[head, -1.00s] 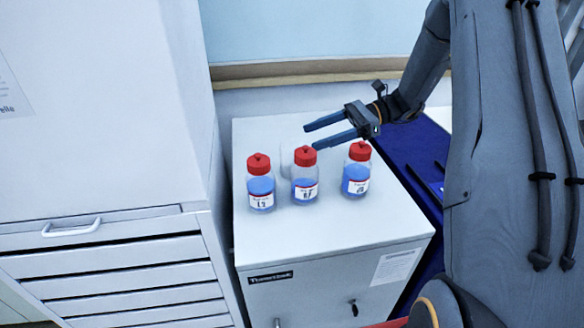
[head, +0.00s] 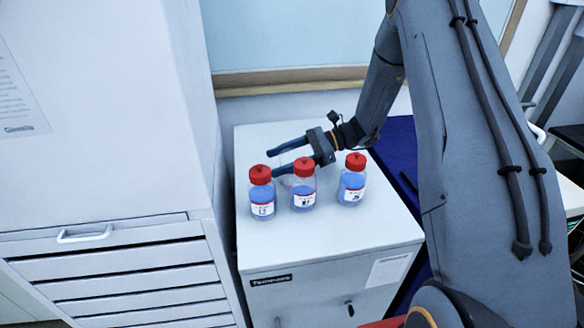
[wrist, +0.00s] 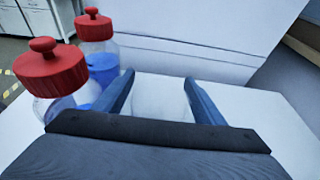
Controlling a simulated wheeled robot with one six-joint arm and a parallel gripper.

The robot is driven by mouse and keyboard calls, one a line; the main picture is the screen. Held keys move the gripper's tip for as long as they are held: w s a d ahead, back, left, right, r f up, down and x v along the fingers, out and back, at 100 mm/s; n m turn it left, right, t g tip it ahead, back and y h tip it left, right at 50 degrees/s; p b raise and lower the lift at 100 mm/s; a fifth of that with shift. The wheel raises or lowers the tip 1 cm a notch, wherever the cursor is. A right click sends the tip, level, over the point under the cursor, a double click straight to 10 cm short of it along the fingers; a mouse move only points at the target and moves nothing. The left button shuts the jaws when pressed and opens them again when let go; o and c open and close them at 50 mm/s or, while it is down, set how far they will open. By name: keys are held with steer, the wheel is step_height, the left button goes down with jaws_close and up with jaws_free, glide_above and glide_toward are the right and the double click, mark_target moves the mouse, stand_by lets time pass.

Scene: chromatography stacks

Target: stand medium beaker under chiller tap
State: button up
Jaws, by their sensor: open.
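A pale, see-through vessel, seemingly the medium beaker (wrist: 162,100), stands on the white cabinet top (head: 375,225). In the wrist view it lies between the two blue fingers of my gripper (wrist: 160,77), low in the picture, its base hidden by the gripper body. In the head view my gripper (head: 272,163) is open, low behind the bottles, pointing left; the beaker is hard to make out there. I cannot tell whether the fingers touch it. The cabinet, perhaps the chiller, has a dark label (head: 271,280) and a small dark fitting (head: 350,308) on its front.
Three red-capped bottles of blue liquid, left (head: 262,195), middle (head: 304,190) and right (head: 352,183), stand in front of my gripper. A tall white cabinet with drawers (head: 130,275) rises at the left. The cabinet top's front strip is clear.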

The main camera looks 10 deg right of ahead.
steer(key=shift+a, duration=0.2)
steer(key=c, duration=0.9)
steer(key=shift+c, duration=0.4)
